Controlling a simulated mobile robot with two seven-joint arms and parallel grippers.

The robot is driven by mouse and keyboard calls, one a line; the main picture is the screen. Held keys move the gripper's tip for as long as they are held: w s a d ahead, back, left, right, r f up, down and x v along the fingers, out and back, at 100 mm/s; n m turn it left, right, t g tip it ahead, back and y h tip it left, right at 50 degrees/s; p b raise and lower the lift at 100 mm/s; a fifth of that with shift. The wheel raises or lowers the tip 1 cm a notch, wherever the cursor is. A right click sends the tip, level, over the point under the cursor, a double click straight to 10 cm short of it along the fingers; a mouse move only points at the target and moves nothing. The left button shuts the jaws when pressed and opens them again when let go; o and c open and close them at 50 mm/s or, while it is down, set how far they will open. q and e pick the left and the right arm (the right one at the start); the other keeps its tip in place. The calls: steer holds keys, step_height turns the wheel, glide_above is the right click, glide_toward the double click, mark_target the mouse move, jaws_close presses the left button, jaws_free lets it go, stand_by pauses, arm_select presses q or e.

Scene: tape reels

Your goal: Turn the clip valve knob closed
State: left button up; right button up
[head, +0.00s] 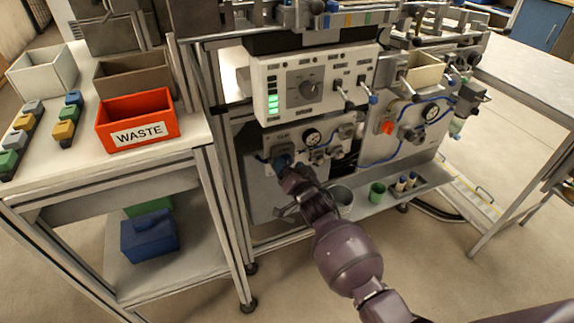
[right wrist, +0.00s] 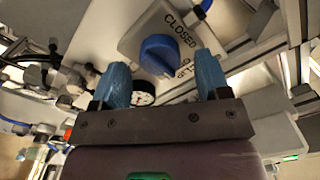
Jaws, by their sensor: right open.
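The clip valve knob (right wrist: 160,55) is a round blue knob on a pale plate in the right wrist view. The word CLOSED (right wrist: 181,30) is printed beside it, and more lettering below is partly hidden. My right gripper (right wrist: 167,80) is open, with one blue fingertip on each side of the knob in that view. I cannot tell whether the fingers touch it. In the head view my right gripper (head: 283,162) reaches the lower left panel marked CLIP, and it mostly covers the knob. My left gripper is not in view.
A control box (head: 312,84) with a dial and green lights sits above the panel. A red WASTE bin (head: 137,120) stands on the left cart.

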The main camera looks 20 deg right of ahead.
steer(key=shift+w+f, duration=0.1)
steer(key=shift+w, duration=0.4)
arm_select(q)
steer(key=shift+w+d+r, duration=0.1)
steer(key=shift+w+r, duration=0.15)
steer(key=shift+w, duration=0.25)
arm_select(e)
steer(key=shift+w, duration=0.15)
steer(key=c, duration=0.9)
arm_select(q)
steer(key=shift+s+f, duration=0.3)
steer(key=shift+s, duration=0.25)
